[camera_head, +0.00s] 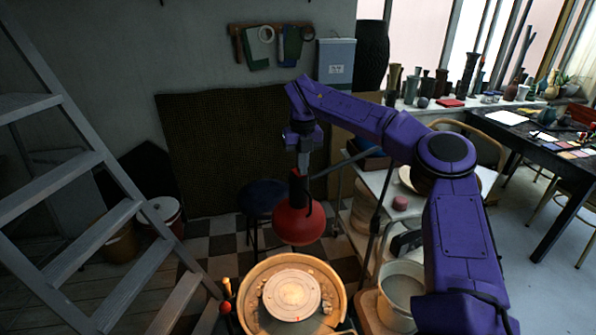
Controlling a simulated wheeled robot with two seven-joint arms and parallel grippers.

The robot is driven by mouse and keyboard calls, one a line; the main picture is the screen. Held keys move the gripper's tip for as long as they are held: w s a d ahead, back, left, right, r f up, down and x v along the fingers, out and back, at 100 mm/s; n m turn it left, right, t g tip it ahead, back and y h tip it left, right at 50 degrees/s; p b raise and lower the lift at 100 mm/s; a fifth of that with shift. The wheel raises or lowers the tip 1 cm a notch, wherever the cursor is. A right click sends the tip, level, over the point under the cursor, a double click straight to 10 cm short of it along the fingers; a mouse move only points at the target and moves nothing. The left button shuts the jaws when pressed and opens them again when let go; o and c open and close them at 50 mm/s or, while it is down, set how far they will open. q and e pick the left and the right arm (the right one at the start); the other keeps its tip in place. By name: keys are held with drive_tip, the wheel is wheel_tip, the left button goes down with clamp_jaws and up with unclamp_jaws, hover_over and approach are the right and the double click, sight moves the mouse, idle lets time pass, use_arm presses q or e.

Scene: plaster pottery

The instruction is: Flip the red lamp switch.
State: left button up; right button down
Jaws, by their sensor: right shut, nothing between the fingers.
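The red lamp (298,222) hangs over the pottery wheel near the middle of the view. Its shade is round and red, with a dark socket on top. A bright warm patch shows on the wheel head below it. The switch itself is too small to make out. My right gripper (303,163) is shut with nothing in it, pointing down at the top of the lamp's socket. I cannot tell whether its fingertips touch the socket. My left gripper is not in view.
The pottery wheel (262,311) stands below the lamp, with a bucket (402,285) to its right. A wooden stepladder (95,215) fills the left side. A shelf cart (385,180) stands behind my right arm, and a dark work table (535,150) is at the right.

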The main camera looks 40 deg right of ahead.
wheel_tip(320, 180, up, 7)
drive_tip(key=p, duration=0.5)
drive_tip(key=shift+f, duration=0.2)
